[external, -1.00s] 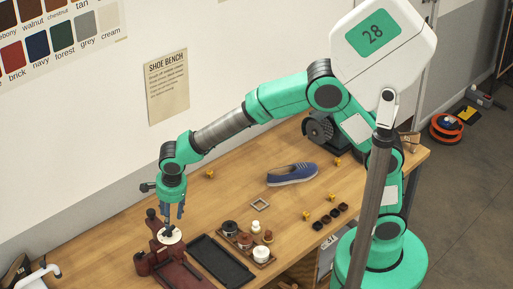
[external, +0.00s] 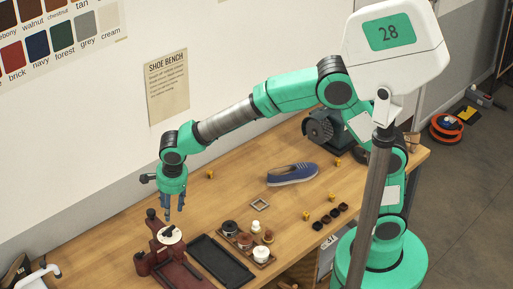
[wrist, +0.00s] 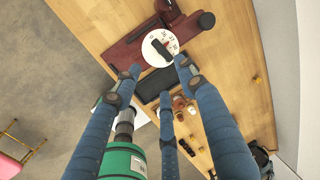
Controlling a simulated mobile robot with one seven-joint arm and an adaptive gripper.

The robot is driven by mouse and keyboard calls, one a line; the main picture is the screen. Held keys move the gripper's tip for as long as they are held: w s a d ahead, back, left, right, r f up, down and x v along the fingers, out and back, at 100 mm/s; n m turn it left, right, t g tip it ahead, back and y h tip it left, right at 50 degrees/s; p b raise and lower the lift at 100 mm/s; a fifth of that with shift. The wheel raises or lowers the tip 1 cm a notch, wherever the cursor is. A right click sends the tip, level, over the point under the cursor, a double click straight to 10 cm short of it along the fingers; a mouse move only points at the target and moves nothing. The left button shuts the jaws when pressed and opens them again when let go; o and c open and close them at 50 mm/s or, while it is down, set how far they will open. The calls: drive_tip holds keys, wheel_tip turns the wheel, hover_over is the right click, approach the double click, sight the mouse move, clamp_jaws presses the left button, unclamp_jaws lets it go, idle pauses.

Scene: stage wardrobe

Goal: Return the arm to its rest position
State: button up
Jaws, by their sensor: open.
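My gripper (external: 175,212) hangs at the end of the green arm above the left part of the bench, fingers pointing down. Its blue fingers are spread in the wrist view (wrist: 158,80), with nothing held between them. Below it is a dark red device with a white round dial (external: 169,235), which also shows beyond the fingertips in the wrist view (wrist: 150,52). A dark piece lies across the dial. The gripper is apart from the dial, with a small gap between them in the external view.
A black tray (external: 222,262) lies right of the red device. Several jars (external: 246,241) stand on a small tray. A blue shoe (external: 292,174), a square frame (external: 260,204), small dark cups (external: 330,216) and a dark grinder (external: 325,128) are farther right. The wall is behind the wooden bench (external: 215,189).

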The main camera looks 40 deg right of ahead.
drive_tip(key=s+d+r+n+t+b, duration=0.1)
drive_tip(key=s+d+r+n+b, duration=0.2)
drive_tip(key=d, duration=1.1)
drive_tip(key=s+d+r+n+t+b, duration=0.1)
drive_tip(key=d+r+n+b, duration=0.4)
drive_tip(key=d, duration=1)
drive_tip(key=s+d+f+n+b, duration=0.2)
drive_tip(key=s+d+n, duration=0.2)
drive_tip(key=s+d, duration=0.5)
drive_tip(key=s+d+f+n+t+b, duration=0.1)
drive_tip(key=s+d+n, duration=0.3)
drive_tip(key=s+d, duration=0.5)
drive_tip(key=shift+s+d+f+b, duration=0.35)
drive_tip(key=shift+f+b, duration=0.05)
drive_tip(key=shift+f, duration=0.2)
wheel_tip(320, 180, down, 12)
drive_tip(key=b, duration=1.2)
drive_tip(key=shift+o, duration=0.7)
drive_tip(key=shift+r, duration=0.1)
